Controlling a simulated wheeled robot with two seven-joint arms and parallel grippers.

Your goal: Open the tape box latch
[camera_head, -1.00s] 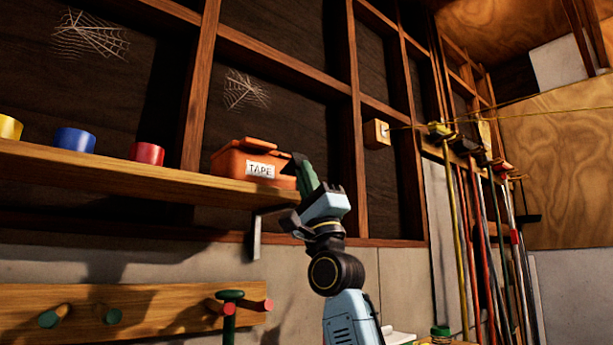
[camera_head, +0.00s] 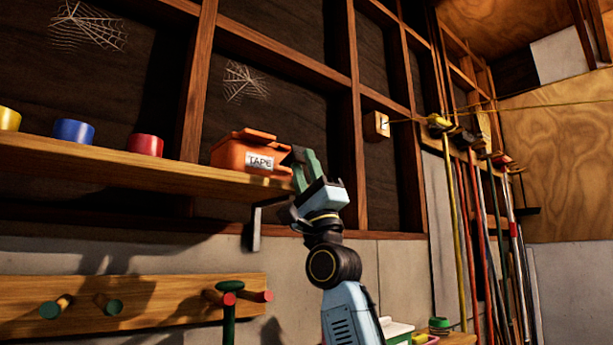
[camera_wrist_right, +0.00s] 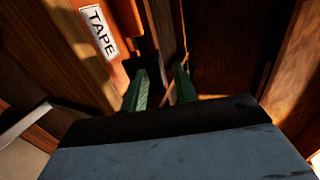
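The orange tape box (camera_head: 232,157) with a white TAPE label stands at the right end of the wooden shelf (camera_head: 120,170). Its lid (camera_head: 250,135) is on top. My right gripper (camera_head: 305,164), with green fingers, is at the box's right end. In the right wrist view, the box (camera_wrist_right: 65,30) is at upper left and my right gripper (camera_wrist_right: 160,82) has its fingers apart. The left finger is close beside the box's end; I cannot tell if it touches. I cannot make out the latch clearly. My left gripper is not in view.
Yellow (camera_head: 9,118), blue (camera_head: 74,131) and red (camera_head: 145,145) tape rolls stand along the shelf to the left. A dark stud wall is behind the box. Below is a peg rail (camera_head: 150,295). Long-handled tools (camera_head: 480,220) hang at right.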

